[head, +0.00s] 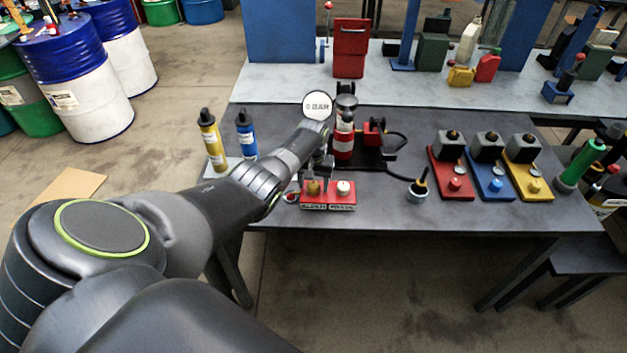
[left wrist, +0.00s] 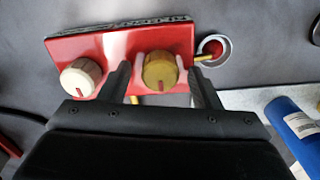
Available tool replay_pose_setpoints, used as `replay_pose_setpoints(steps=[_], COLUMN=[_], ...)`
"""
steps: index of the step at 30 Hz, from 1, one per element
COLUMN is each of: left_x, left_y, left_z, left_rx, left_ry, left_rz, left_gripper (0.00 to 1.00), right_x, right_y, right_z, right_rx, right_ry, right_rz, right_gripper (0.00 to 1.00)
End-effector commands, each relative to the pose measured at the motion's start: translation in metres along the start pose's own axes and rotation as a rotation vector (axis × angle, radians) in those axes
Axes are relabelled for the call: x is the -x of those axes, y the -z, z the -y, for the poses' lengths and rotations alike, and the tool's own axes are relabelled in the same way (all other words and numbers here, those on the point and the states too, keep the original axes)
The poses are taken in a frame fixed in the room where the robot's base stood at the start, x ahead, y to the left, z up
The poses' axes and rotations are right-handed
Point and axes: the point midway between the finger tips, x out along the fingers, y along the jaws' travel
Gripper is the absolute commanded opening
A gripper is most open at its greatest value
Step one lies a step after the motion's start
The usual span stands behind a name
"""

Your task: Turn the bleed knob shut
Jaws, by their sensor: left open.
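A red box (head: 327,206) with two knobs sits at the table's front edge, and it also shows in the left wrist view (left wrist: 120,45). One knob is brass-coloured (left wrist: 158,70), the other white (left wrist: 80,77); in the head view the brass knob (head: 313,188) is on the left and the white knob (head: 343,187) on the right. The box's lettering is too small to read surely. My left gripper (left wrist: 160,76) is open, with one finger on each side of the brass knob; whether they touch it I cannot tell. My right gripper is out of view.
A yellow bottle (head: 212,141) and a blue bottle (head: 246,137) stand left of my wrist. A red-and-white cylinder (head: 343,144) stands behind the box. A small cup (head: 417,190) stands to the right, beyond clear tabletop.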

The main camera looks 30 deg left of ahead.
Motion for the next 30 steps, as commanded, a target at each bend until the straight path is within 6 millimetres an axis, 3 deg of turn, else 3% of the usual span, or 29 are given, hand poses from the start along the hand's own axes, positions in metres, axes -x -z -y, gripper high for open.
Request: replay_pose_setpoints(steps=[5, 14, 30], left_x=[0.007, 0.048, 0.148], left_y=[0.000, 0.001, 0.001], left_z=[0.000, 0.000, 0.000], left_rx=[-0.001, -0.001, -0.001], left_ry=[0.000, 0.000, 0.000], left_rz=[0.000, -0.003, -0.005], left_gripper=[0.57, 0.57, 0.57], right_x=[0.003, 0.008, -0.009], right_y=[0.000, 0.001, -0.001], right_z=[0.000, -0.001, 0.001], right_rx=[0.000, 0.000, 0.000], right_ry=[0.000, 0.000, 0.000], right_rz=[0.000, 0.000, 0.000], right_gripper=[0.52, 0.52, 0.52])
